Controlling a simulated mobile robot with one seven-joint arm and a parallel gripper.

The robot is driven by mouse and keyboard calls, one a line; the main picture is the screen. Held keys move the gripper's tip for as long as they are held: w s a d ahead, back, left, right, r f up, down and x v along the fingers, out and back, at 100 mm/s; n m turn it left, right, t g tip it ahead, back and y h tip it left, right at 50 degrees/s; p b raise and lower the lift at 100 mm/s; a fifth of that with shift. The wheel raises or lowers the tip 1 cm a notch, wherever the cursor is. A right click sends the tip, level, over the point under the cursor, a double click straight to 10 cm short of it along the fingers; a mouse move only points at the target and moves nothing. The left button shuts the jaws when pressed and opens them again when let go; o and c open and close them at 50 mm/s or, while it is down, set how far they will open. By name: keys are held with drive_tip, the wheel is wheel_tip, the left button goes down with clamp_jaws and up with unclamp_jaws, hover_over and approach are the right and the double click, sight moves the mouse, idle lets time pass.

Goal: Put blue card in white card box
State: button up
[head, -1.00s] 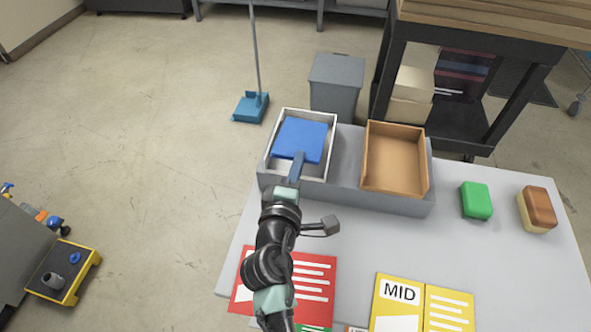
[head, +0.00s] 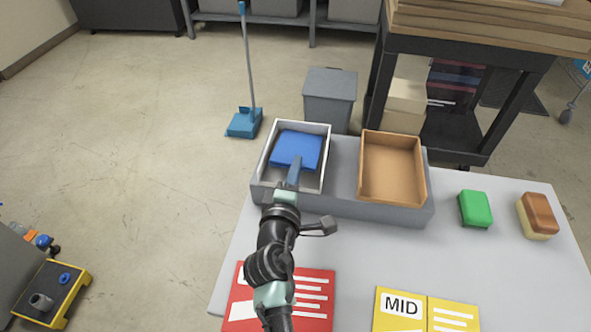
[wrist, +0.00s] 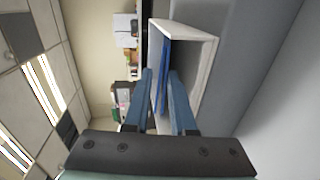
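The blue card (head: 299,148) lies inside the white card box (head: 327,160), the left of two boxes on a grey stand. It covers much of the box's inside. The near part of the card is hidden by my gripper (head: 296,162), which reaches into the box from the front. In the wrist view the two blue fingers of my gripper (wrist: 161,72) stand on either side of the card's edge (wrist: 164,65), with gaps visible beside it. The white box wall (wrist: 202,72) shows to the right of the fingers. My gripper looks open around the card.
A brown, empty box (head: 391,198) sits right of the white one on the grey stand (head: 345,207). A green block (head: 475,208) and a brown-and-tan block (head: 538,215) stand at the right of the table. Red (head: 290,300) and yellow (head: 452,313) sheets lie in front.

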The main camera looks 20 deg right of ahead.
drive_tip(key=shift+o, duration=1.4)
drive_tip(key=b+v, duration=0.1)
drive_tip(key=v, duration=1.2)
drive_tip(key=w+a+r+m+t+y+p, duration=0.1)
drive_tip(key=w+a+r+m+t, duration=0.15)
drive_tip(key=r, duration=0.65)
drive_tip(key=w+a+r+m+t+y+p, duration=0.1)
drive_tip(key=r+m+t+p, duration=0.15)
drive_tip(key=r, duration=0.75)
drive_tip(key=w+a+r+m+t+y+p, duration=0.1)
drive_tip(key=w+a+r+m, duration=0.15)
drive_tip(key=r, duration=0.65)
drive_tip(key=s+a+r+m+t+y+p, duration=0.1)
drive_tip(key=s+r+t+y, duration=0.1)
drive_tip(key=r, duration=0.7)
drive_tip(key=s+a+r+m+t+y, duration=0.1)
drive_tip(key=s+r, duration=0.4)
drive_tip(key=r, duration=0.5)
drive_tip(key=s+a+r+m+t+y+p, duration=0.1)
drive_tip(key=s+a+r+t+y, duration=0.2)
drive_tip(key=r, duration=0.6)
drive_tip(key=shift+s+r+t+p, duration=0.35)
drive_tip(key=shift+s+t, duration=0.25)
drive_tip(key=shift+t, duration=0.5)
